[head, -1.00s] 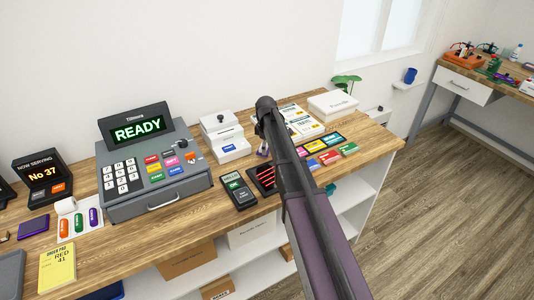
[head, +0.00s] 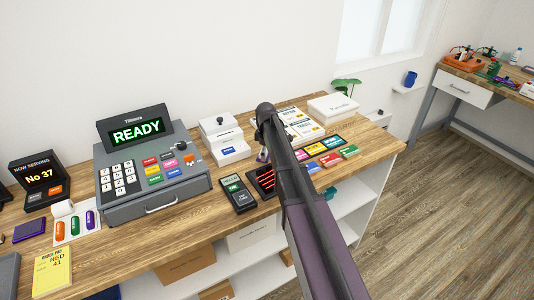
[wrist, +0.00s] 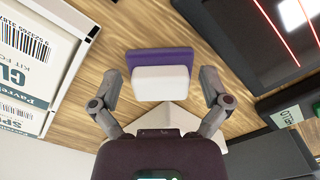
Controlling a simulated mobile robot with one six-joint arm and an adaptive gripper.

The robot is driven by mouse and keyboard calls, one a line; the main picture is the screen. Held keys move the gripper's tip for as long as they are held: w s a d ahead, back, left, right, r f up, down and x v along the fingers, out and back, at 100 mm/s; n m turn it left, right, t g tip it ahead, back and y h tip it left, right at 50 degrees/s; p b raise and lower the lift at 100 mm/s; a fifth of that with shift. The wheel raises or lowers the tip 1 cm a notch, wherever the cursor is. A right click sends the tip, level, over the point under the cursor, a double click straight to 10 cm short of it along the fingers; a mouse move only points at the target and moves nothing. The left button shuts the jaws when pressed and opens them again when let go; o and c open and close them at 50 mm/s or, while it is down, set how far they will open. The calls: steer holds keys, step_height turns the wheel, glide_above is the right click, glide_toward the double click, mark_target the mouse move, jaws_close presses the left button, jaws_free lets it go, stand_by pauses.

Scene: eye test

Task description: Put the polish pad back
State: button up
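A block with a purple layer and a white layer, which looks like the polish pad (wrist: 160,72), lies on the wooden counter in the wrist view. My gripper (wrist: 161,88) is open, with one finger on each side of the block. Bare wood shows between each finger and the block, so neither finger touches it. In the head view my arm hides most of this spot; only a small bit of purple shows beside the arm's end. A flat dark purple piece (head: 30,229) lies at the counter's left; I cannot tell what it is.
A scanner with red lines (head: 262,181) and a card terminal (head: 238,194) stand close to my arm. A white stepped box (head: 224,140) is to their left, then the cash register (head: 153,175). Printed sheets (head: 300,124), a white box (head: 333,107) and coloured cards (head: 330,159) lie right.

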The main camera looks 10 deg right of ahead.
steer(key=shift+r, duration=0.1)
stand_by(0.3)
step_height(320, 180, up, 12)
steer(key=p, duration=1.2)
steer(key=shift+r, duration=0.1)
stand_by(0.7)
steer(key=s+m, duration=1.2)
steer(key=s, duration=1.6)
steer(key=shift+s+a+m, duration=0.25)
steer(key=shift+s+m, duration=0.05)
steer(key=shift+s, duration=0.05)
